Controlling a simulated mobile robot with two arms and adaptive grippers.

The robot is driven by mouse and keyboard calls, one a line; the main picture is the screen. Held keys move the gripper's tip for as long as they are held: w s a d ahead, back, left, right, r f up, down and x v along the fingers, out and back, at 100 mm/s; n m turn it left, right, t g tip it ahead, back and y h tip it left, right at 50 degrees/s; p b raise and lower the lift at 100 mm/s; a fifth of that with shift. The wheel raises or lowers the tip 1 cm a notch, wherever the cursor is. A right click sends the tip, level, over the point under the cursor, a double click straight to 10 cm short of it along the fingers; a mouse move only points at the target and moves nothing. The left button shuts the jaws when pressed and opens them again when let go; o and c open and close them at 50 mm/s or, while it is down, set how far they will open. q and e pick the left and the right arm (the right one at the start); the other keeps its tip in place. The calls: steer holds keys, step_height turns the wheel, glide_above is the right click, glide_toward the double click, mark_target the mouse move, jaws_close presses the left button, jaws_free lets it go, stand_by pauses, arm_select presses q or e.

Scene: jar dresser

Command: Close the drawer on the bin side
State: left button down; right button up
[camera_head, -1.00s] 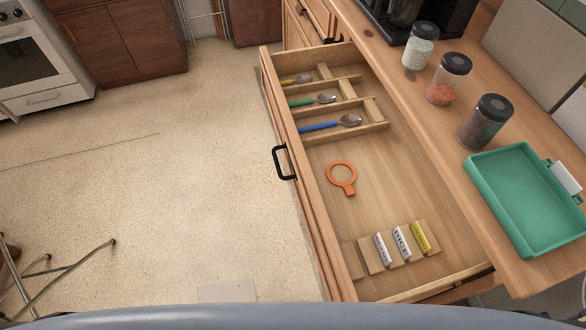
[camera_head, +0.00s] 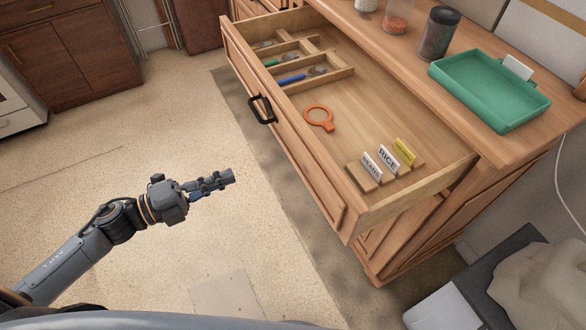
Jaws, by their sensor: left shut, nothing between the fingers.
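The wooden drawer (camera_head: 290,158) is pulled out of the dresser (camera_head: 430,232), with its front panel toward the left and a black handle (camera_head: 262,108) on it. Inside it are spoons in a divider, an orange ring-shaped tool (camera_head: 319,118) and label cards in a wooden holder (camera_head: 362,177). A bin (camera_head: 465,285) with a light crumpled liner stands at the lower right, near this end of the dresser. My left gripper (camera_head: 229,177) is shut and empty, over the floor left of the drawer front and apart from it. My right gripper is not in view.
A green tray (camera_head: 490,88) and several jars, one dark-lidded (camera_head: 440,33), stand on the dresser top. A brown cabinet (camera_head: 70,50) is at the upper left. The floor (camera_head: 130,150) left of the drawer is clear.

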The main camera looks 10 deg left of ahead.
arm_select(q)
steer(key=p, duration=0.4)
glide_toward(296, 149)
steer(key=x, duration=0.6)
steer(key=shift+d+r, duration=0.1)
steer(key=shift+r, duration=0.05)
steer(key=shift+w+d, duration=0.3)
steer(key=shift+d, duration=0.05)
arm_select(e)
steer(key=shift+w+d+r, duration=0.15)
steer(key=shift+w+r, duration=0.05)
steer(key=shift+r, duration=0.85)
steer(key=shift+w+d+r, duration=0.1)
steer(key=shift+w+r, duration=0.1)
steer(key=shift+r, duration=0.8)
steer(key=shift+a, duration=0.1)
